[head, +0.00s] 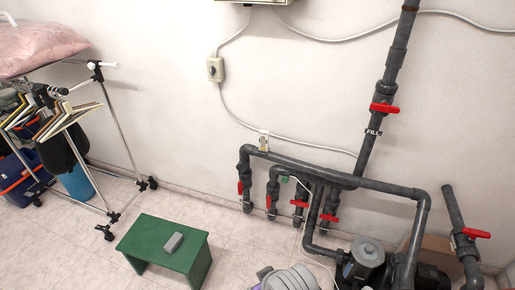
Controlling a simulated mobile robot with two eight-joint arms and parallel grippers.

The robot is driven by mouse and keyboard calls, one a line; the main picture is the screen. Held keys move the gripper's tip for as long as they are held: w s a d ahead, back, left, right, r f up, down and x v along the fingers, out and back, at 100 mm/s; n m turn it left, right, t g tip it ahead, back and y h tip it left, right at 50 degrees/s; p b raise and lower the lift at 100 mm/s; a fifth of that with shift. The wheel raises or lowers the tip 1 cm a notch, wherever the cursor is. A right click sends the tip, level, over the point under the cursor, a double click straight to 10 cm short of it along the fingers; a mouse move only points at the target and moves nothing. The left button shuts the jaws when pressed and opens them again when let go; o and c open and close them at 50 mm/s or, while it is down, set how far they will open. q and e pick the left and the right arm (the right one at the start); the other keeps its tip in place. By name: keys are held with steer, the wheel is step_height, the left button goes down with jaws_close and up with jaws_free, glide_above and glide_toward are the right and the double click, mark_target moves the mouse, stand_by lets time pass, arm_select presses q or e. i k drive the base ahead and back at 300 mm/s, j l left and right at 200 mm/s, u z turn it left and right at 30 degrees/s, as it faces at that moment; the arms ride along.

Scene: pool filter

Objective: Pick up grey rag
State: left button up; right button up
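A small grey block-shaped item (173,242), which may be the grey rag folded up, lies on top of the green stool (150,237). It is near the middle of the stool top, toward its right half. Nothing touches it from above. I see no other thing that looks like a grey rag. Neither my left nor my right gripper can be made out in the head view.
A metal clothes rack (120,140) stands left of the stool, with a blue bin (77,184) beneath. Dark pipes with red valves (300,204) run along the wall at right. A rounded light-grey object (290,279) is cut off at the bottom edge. Tiled floor (75,255) around the stool is clear.

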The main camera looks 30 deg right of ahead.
mark_target(175, 240)
steer(key=i+j, duration=1.35)
